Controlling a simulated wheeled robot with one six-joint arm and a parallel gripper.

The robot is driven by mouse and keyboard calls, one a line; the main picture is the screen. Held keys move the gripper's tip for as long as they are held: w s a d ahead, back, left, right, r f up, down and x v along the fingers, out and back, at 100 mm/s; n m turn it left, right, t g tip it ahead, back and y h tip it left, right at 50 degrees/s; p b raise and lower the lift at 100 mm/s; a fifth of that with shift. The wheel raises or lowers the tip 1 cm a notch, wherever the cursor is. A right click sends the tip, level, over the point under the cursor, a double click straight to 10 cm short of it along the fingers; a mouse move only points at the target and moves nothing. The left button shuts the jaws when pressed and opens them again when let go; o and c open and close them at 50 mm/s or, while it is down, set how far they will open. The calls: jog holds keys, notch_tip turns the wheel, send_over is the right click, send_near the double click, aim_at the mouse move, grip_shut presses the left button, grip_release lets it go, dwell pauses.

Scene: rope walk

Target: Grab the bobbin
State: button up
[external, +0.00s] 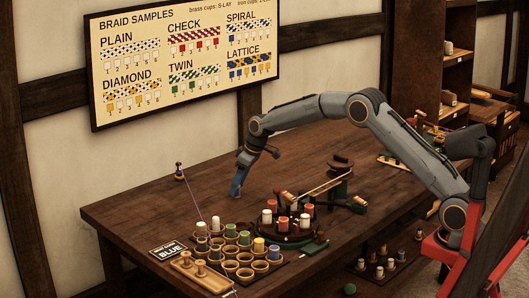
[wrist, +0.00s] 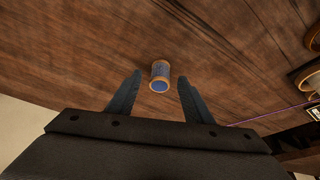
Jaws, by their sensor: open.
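In the wrist view, a small bobbin (wrist: 160,73) with blue winding and pale wooden rims is on the dark wooden table (wrist: 90,50). It appears between and just beyond the two fingertips of my gripper (wrist: 160,78), with a visible gap on both sides. My gripper is open and empty. In the external view my gripper (external: 237,188) points down, low over the left-middle part of the table. I cannot make out the blue bobbin there; the gripper may hide it.
Several round cups (external: 245,273), some holding coloured bobbins, stand at the table's front. A card reading BLUE (external: 168,249) lies left of them. A braiding stand (external: 300,238) with red and white bobbins is to the right. A thin purple cord runs from a small post (external: 180,172).

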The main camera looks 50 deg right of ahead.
jog(key=c, duration=1.1)
jog(key=shift+r, duration=0.1)
